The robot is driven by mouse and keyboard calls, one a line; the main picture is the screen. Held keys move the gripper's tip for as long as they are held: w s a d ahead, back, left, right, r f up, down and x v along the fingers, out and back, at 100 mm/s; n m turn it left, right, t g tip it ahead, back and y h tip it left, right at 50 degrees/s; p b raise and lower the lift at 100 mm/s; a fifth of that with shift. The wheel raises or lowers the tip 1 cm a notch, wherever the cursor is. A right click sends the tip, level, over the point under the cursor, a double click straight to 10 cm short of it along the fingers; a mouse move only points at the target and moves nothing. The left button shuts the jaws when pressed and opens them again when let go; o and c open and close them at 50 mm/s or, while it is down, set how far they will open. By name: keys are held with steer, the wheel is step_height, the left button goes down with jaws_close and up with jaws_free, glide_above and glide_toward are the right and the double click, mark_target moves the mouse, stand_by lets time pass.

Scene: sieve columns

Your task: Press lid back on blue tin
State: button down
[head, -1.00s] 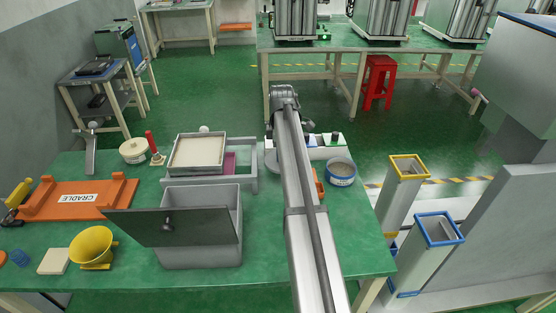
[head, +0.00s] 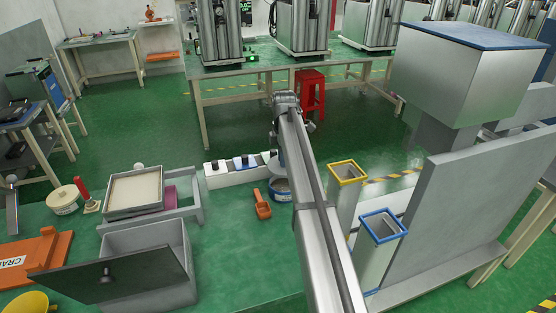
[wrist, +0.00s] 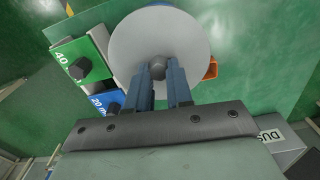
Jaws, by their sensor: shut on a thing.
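My gripper (wrist: 160,78) is shut on the dark knob of a round grey lid (wrist: 150,35) in the wrist view. The lid is seen from above, and its disc covers whatever is directly beneath it. In the head view, the blue tin (head: 280,195) stands on the green bench, partly hidden behind my arm. My gripper end is just above or behind the tin there. I cannot tell whether the lid touches the rim.
An orange scoop (head: 263,204) lies just left of the tin. A white strip of knobbed blocks (head: 232,176) stands behind it, close to the lid in the wrist view. A grey bin (head: 155,240) is at left; yellow-rimmed (head: 347,172) and blue-rimmed (head: 383,225) columns are at right.

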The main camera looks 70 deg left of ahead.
mark_target(283, 172)
steer(key=shift+n, duration=0.4)
steer(key=shift+f, duration=0.1)
steer(key=shift+f, duration=3.15)
steer(key=shift+f, duration=0.55)
stand_by(0.6)
steer(key=shift+c, duration=2.3)
jaws_free()
steer(key=shift+r, duration=0.15)
steer(key=shift+r, duration=3.4)
